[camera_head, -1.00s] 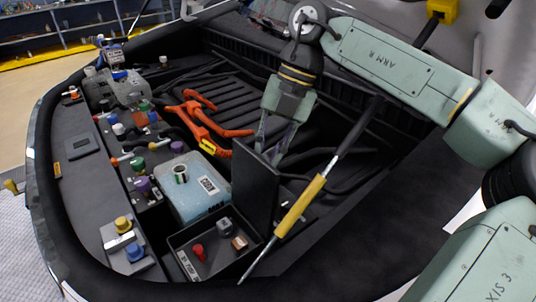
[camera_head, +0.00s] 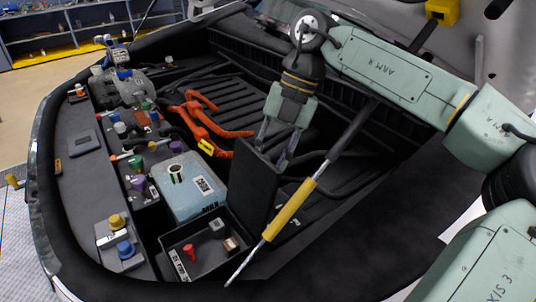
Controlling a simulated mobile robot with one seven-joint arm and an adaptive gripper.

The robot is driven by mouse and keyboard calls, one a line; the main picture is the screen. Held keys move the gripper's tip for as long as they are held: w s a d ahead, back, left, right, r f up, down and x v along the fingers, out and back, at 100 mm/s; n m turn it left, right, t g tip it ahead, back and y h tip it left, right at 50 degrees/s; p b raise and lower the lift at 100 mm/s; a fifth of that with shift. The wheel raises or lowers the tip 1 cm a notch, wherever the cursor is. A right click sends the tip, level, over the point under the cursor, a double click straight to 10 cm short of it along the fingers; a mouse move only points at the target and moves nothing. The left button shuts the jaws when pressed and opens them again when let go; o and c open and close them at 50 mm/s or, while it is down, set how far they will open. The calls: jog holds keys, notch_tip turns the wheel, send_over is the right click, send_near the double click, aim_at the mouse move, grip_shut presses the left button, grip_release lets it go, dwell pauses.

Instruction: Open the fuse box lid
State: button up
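The fuse box (camera_head: 188,274) is a black open-topped box at the front of the engine bay. Its lid (camera_head: 252,190) is a dark flat panel standing steeply up from the box's right side.
A light-blue tank (camera_head: 188,190) stands directly behind the box. A yellow-sleeved prop rod (camera_head: 291,211) rises close to the lid's right. Orange cables (camera_head: 203,122) lie behind the tank. Coloured caps (camera_head: 118,222) line the left side.

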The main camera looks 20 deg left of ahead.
jog(key=o, duration=0.4)
jog(key=shift+s+d+f, duration=0.1)
jog(key=shift+d+f, duration=0.05)
jog(key=shift+f, duration=0.15)
jog(key=shift+r, duration=0.2)
jog(key=v, duration=1.2)
